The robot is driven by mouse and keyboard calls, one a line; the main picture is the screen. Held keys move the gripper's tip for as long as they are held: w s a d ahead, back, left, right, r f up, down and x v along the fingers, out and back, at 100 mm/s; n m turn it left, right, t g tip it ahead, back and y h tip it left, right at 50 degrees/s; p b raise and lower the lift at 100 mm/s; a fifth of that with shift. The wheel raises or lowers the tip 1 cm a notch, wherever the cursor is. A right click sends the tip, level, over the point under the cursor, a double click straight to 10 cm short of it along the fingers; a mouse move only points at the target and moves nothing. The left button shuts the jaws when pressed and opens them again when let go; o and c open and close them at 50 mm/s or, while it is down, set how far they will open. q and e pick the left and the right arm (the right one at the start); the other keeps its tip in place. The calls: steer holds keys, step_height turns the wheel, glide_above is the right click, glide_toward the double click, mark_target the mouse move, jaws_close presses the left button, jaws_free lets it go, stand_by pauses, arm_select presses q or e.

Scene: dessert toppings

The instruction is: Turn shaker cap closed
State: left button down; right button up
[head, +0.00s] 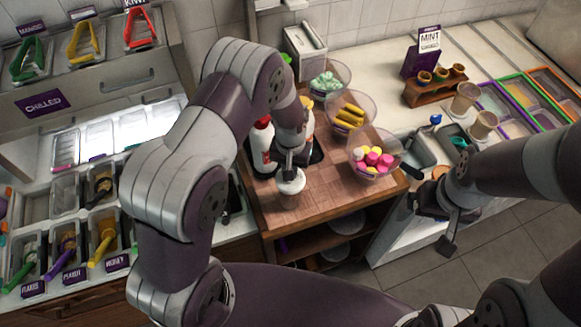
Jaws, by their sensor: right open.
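A small shaker with a pale, whitish cap (291,182) stands upright near the front of the wooden table (330,190). My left gripper (289,168) points down from above, right at the cap. Its fingers are small and dark here, and I cannot tell whether they are closed on the cap or only touching it. My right gripper (432,222) is open and empty, off to the right of the table, well apart from the shaker. How far the cap is turned cannot be seen.
A white bottle with a red cap (264,145) stands just behind the shaker. Clear bowls hold mint-green pieces (325,82), yellow sticks (349,116) and pink and yellow pieces (372,158). A wooden cup rack (436,92) stands on the right counter. Topping bins line the left.

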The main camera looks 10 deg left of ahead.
stand_by(0.7)
arm_select(q)
steer(key=c, duration=1.2)
jaws_free()
steer(key=shift+o, duration=0.2)
steer(key=shift+r, duration=0.1)
steer(key=shift+r, duration=0.25)
step_height(320, 180, up, 12)
steer(key=b, duration=0.4)
